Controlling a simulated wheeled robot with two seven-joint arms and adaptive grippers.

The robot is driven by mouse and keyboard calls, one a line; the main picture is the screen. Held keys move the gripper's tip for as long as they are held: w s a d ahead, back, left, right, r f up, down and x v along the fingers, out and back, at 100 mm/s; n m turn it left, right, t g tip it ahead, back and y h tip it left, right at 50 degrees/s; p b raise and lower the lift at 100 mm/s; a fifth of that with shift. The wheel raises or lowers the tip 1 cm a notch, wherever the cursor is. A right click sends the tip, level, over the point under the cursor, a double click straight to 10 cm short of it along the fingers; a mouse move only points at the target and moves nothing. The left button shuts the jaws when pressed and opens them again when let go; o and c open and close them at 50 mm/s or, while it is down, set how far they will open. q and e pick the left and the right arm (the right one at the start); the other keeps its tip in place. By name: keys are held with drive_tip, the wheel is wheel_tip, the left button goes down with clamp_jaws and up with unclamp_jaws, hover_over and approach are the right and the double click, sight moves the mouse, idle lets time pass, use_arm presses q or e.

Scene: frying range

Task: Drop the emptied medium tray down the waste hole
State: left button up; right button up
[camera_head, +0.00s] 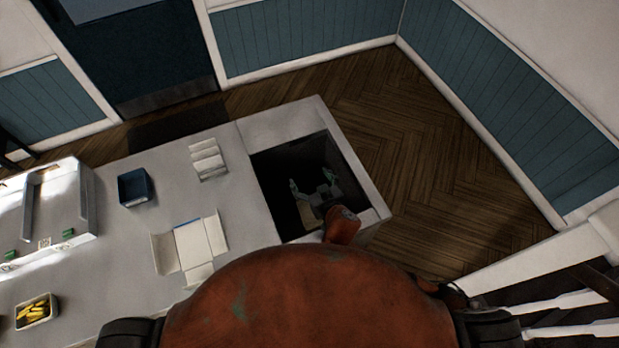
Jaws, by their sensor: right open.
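The waste hole (270,172) is a dark square opening in the pale counter's right end. My right gripper (311,181) is over or inside the hole, with its two fingers spread apart and nothing seen between them. A dim tan patch (309,213) shows in the hole beside the gripper; I cannot tell whether it is the medium tray or part of the hole. No emptied tray is clearly visible elsewhere. My left gripper is not in view.
A metal fryer unit (55,210) stands left. Wooden floor is clear beyond the hole.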

drive_tip(key=v, duration=1.2)
idle(0.6)
